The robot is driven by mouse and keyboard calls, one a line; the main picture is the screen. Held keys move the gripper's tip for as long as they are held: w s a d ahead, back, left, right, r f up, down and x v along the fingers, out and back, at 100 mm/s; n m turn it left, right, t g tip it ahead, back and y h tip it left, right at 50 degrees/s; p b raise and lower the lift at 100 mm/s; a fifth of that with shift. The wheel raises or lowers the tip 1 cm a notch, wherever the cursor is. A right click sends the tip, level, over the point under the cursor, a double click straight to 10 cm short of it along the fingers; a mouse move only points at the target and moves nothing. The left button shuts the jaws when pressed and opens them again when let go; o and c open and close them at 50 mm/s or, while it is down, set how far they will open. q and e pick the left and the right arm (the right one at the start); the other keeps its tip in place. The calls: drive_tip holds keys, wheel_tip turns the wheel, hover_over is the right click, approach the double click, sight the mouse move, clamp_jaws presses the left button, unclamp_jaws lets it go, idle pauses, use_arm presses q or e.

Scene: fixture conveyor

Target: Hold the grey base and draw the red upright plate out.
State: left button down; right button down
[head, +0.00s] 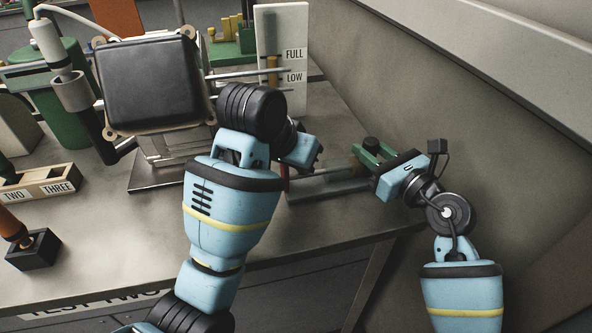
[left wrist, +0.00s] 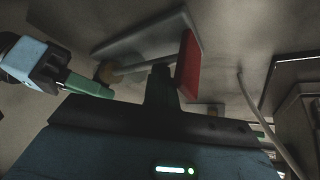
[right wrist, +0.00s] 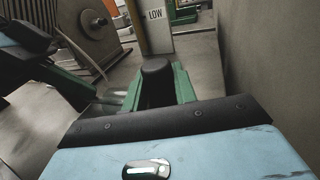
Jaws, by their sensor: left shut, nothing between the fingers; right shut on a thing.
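The grey base (head: 330,190) lies on the table near its right front edge. The red upright plate (left wrist: 188,65) stands at the left end of the base. In the head view only a thin red strip (head: 286,178) of it shows behind my left gripper (head: 303,152). The left gripper's dark fingers (left wrist: 161,80) are shut and empty close beside the plate; whether they touch it I cannot tell. My right gripper (head: 372,155) has green fingers, shut around a dark round post (right wrist: 157,72) at the base's right end.
A FULL/LOW panel (head: 283,60) and a dark box on a stand (head: 150,80) are behind my left arm. A TWO/THREE block (head: 45,182) and a black socket (head: 33,250) lie at left. A wall (head: 450,120) rises close on the right.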

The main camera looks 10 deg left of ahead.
sight(282, 172)
use_arm(q)
drive_tip(key=shift+s+a+f, duration=0.1)
drive_tip(key=shift+s+a, duration=0.15)
drive_tip(key=shift+a, duration=0.4)
drive_tip(key=shift+s+a+r, duration=0.1)
drive_tip(key=shift+s+a, duration=0.2)
drive_tip(key=shift+a, duration=0.4)
drive_tip(key=shift+s+a+f, duration=0.1)
drive_tip(key=shift+s+a, duration=0.15)
drive_tip(key=shift+a, duration=0.4)
use_arm(e)
drive_tip(key=shift+f, duration=0.35)
use_arm(q)
drive_tip(key=shift+s+a, duration=0.25)
drive_tip(key=shift+a, duration=0.35)
use_arm(e)
drive_tip(key=shift+d, duration=0.5)
use_arm(q)
drive_tip(key=shift+d, duration=0.15)
use_arm(e)
drive_tip(key=shift+a, duration=0.1)
use_arm(q)
drive_tip(key=shift+w+d, duration=0.1)
drive_tip(key=shift+d, duration=0.05)
use_arm(e)
drive_tip(key=shift+s+a+r, duration=0.1)
drive_tip(key=shift+s+a, duration=0.05)
drive_tip(key=shift+a, duration=0.15)
